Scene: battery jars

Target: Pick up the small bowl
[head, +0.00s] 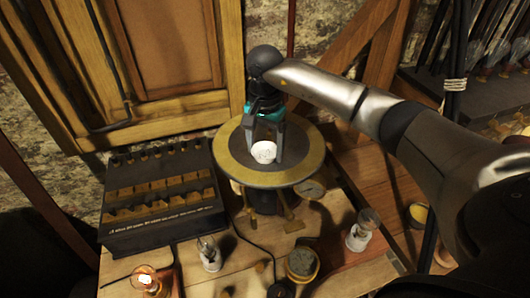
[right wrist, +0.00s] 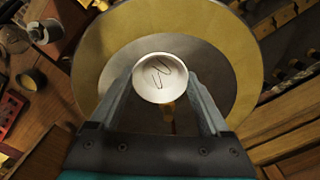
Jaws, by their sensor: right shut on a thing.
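The small bowl (head: 264,152) is white and sits over the round gold-rimmed stand (head: 309,172). In the right wrist view the bowl (right wrist: 160,78) shows its round open top, with thin dark curved lines inside. My right gripper (head: 265,150) reaches down from above and is shut on the bowl, one finger on each side. In the right wrist view the fingers of my right gripper (right wrist: 160,90) lie along the bowl's left and right sides. I cannot tell whether the bowl touches the stand's dark top. My left gripper is not in view.
A black box with wooden slots (head: 160,192) stands left of the stand. A lit candle or lamp (head: 145,280), a glass-topped piece (head: 209,254), another glass bulb (head: 358,236) and a round jar (head: 302,263) stand on the wooden table in front. A wooden door (head: 165,45) is behind.

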